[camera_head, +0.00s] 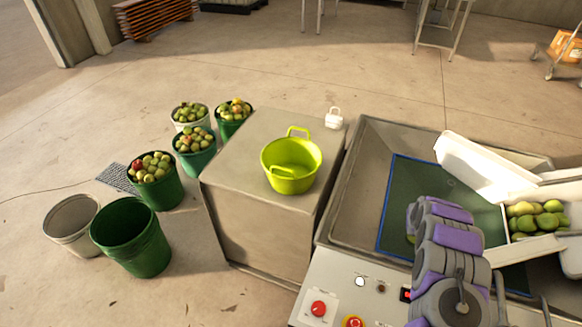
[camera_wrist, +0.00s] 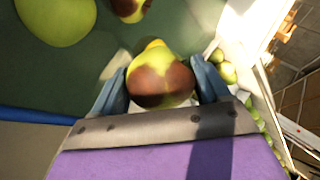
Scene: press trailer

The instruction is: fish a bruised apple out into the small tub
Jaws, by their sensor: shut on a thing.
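In the wrist view, my gripper (camera_wrist: 162,88) is shut on a bruised apple (camera_wrist: 160,82), yellow-green with large brown patches. The blue fingers sit on its left and right sides. Below it is a dark green surface with a plain green apple (camera_wrist: 58,20) at the upper left and another brown-marked apple (camera_wrist: 130,8) at the top edge. The small tub (camera_head: 291,162) is lime green with two handles and stands on a grey box-shaped stand in the head view. It looks empty. In the head view my arm hides my gripper and the held apple.
The press trailer's tray (camera_head: 362,150) lies right of the stand (camera_head: 245,150). A white chute (camera_head: 480,165) and a bin of green apples (camera_head: 537,217) are at the right. Red buttons sit on the front panel (camera_head: 340,290). Several buckets (camera_head: 155,182) stand on the floor at left.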

